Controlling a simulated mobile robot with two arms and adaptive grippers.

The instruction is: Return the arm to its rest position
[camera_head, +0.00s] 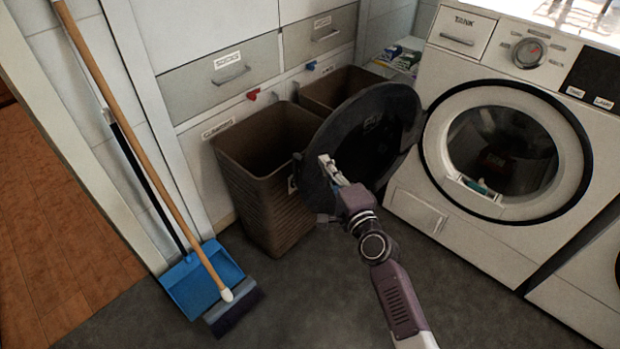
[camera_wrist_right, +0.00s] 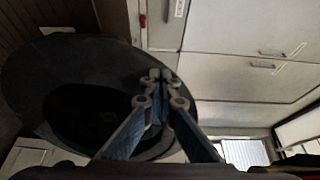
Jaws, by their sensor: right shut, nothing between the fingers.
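My right arm reaches up from the bottom of the head view. Its right gripper (camera_head: 326,166) is shut and empty, in front of a large dark round door (camera_head: 388,118) beside the washing machine (camera_head: 412,200). In the right wrist view the fingertips (camera_wrist_right: 161,76) are together with nothing between them. The dark round door (camera_wrist_right: 52,72) fills the left of that view behind the fingers; I cannot tell whether they touch it. My left gripper is not in view.
A brown bin (camera_head: 262,190) stands left of the gripper, with another bin (camera_head: 318,92) behind it. Labelled drawers (camera_head: 215,82) line the wall. A broom (camera_head: 150,150) and blue dustpan (camera_head: 195,285) stand at left. Grey floor (camera_head: 300,305) is clear in front.

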